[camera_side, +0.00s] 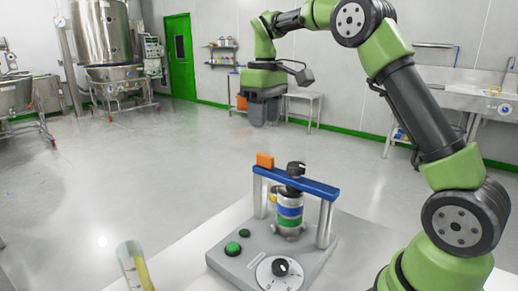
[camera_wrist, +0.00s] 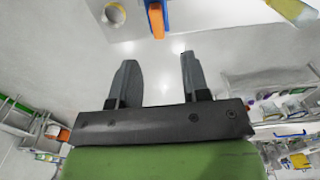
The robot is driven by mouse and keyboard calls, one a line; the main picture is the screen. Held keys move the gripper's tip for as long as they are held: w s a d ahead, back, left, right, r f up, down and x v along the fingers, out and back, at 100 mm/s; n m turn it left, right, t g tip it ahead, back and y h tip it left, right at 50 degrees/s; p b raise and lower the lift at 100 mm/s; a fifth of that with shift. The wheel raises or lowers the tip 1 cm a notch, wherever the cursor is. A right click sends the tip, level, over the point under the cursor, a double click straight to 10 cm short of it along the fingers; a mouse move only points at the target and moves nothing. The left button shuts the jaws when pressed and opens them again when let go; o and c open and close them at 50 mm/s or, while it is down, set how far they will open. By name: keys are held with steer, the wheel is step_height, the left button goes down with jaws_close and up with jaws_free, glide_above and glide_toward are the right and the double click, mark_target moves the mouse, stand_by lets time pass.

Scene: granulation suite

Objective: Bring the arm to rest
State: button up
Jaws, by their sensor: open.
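My gripper (camera_side: 264,112) hangs high in the air in the side view, above and behind the bench and well clear of the device. In the wrist view its two dark fingers (camera_wrist: 158,62) stand wide apart with nothing between them. My green and black arm arches up from the lower right of the side view and over to the gripper.
A grey device (camera_side: 238,262) with a blue crossbar (camera_side: 300,183) and orange block (camera_side: 265,160) stands on a white bench (camera_side: 190,262). A tilted tube with yellow contents (camera_side: 135,268) is at its left. Steel equipment (camera_side: 103,35) and a sink (camera_side: 470,100) stand farther back.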

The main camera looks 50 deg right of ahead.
steer(key=s+a+r+t, duration=0.2)
steer(key=s+a+r, duration=0.3)
steer(key=s+a+f+m+t+y, duration=0.1)
steer(key=s+a+m+t, duration=0.1)
steer(key=s, duration=0.6)
steer(key=s+a+f+m+t+y, duration=0.1)
steer(key=s+a+m+t, duration=0.1)
steer(key=s+a, duration=0.3)
steer(key=s+t, duration=0.1)
steer(key=s, duration=0.2)
steer(key=shift+s+a, duration=0.2)
steer(key=shift+f, duration=0.1)
stand_by(0.8)
